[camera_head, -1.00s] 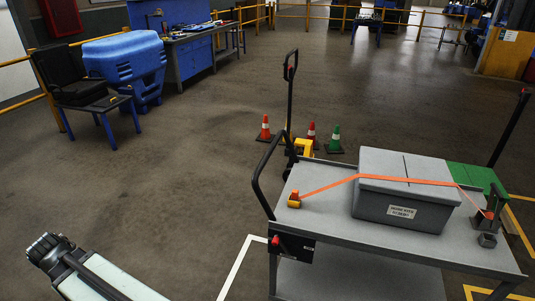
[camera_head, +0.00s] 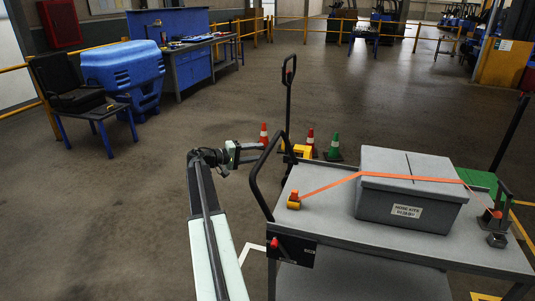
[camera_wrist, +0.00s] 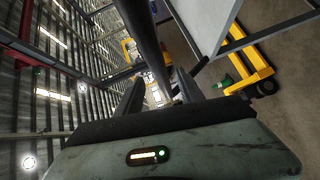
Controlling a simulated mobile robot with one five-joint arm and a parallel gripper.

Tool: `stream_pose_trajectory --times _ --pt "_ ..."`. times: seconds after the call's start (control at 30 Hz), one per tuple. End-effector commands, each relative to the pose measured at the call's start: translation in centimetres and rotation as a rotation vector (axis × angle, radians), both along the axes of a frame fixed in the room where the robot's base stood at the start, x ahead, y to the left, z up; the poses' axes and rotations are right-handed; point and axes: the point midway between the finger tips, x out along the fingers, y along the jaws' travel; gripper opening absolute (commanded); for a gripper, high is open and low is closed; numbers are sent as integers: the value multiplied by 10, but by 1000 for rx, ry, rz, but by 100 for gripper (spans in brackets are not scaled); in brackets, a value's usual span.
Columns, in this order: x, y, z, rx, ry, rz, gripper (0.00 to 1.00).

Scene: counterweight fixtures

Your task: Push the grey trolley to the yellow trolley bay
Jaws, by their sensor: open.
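The grey trolley (camera_head: 345,225) stands at the lower right in the head view, with a black looped push handle (camera_head: 257,182) at its left end. On its top a grey lidded box (camera_head: 410,200) sits under an orange strap. My gripper (camera_head: 252,150) is open beside the upper part of this handle. In the wrist view a dark bar, seemingly the handle (camera_wrist: 143,35), runs down toward the gap between my fingers (camera_wrist: 158,95); I cannot tell whether they touch. Yellow floor lines (camera_head: 523,232), perhaps the bay's, show partly at the right edge.
A yellow pallet truck (camera_wrist: 250,62) stands behind the trolley, with its upright handle (camera_head: 288,95). Red cones (camera_head: 264,136) and a green cone (camera_head: 335,147) stand near it. A chair (camera_head: 75,90) and a blue workbench (camera_head: 185,55) are at the left. Open floor lies between.

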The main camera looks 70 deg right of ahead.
Motion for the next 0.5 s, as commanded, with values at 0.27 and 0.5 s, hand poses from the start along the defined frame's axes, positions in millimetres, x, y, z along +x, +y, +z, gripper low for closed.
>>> stream_pose_trajectory --times 0.27,0.5 --pt "-31 -37 -8 1 -1 0 45" --pt "-38 -44 -9 1 -1 1 45"
